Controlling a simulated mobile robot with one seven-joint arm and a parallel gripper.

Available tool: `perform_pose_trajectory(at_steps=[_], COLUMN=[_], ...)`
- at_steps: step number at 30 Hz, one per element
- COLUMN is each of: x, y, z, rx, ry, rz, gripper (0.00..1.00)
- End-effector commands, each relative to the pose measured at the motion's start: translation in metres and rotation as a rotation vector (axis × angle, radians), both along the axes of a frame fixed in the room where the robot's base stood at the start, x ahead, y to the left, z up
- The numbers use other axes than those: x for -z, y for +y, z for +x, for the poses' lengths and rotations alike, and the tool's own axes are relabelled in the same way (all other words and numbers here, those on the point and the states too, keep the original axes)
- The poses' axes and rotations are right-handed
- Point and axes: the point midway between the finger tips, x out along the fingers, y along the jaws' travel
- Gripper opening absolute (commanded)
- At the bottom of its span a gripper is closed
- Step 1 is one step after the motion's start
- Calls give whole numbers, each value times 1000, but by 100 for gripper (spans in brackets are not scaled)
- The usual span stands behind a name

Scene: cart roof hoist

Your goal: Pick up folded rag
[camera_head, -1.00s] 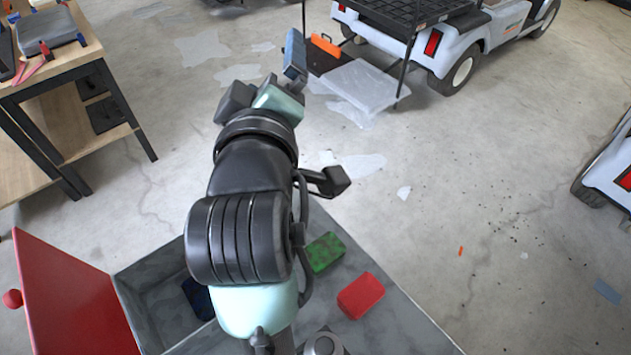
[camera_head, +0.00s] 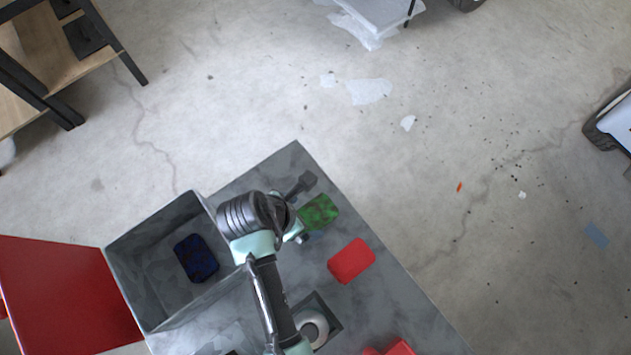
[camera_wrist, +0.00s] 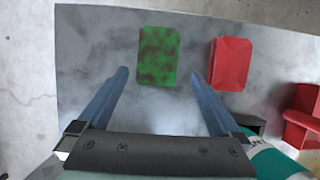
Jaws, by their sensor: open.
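A green mottled, flat rectangular pad (camera_head: 318,212), which looks like a folded cloth, lies on the grey top beside the open bin. It also shows in the wrist view (camera_wrist: 158,50). A plain red pad (camera_head: 351,261) lies to its right, also in the wrist view (camera_wrist: 231,63). A dark blue mottled pad (camera_head: 196,258) lies inside the bin. The frames do not show for sure which one is the rag. My gripper (camera_wrist: 160,77) is open and empty; its blue fingers point toward the green pad, one on each side in the picture. In the head view my arm mostly hides it.
The grey bin (camera_head: 150,238) has raised walls, left of my arm, with a red panel (camera_head: 65,295) beside it. Red objects (camera_head: 390,348) sit at the lower edge. A wooden bench (camera_head: 45,45) stands upper left. The grey top right of the red pad is bare.

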Motion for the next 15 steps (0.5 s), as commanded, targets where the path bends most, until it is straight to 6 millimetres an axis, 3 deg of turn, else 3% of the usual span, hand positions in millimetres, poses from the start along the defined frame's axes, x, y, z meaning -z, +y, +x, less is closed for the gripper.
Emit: perform_pose_trajectory(at_steps=[8,15], x=[19,49], y=[-7,-18], z=[6,16], rx=[2,3], ry=[-1,0], rz=[0,1], gripper=[100,100])
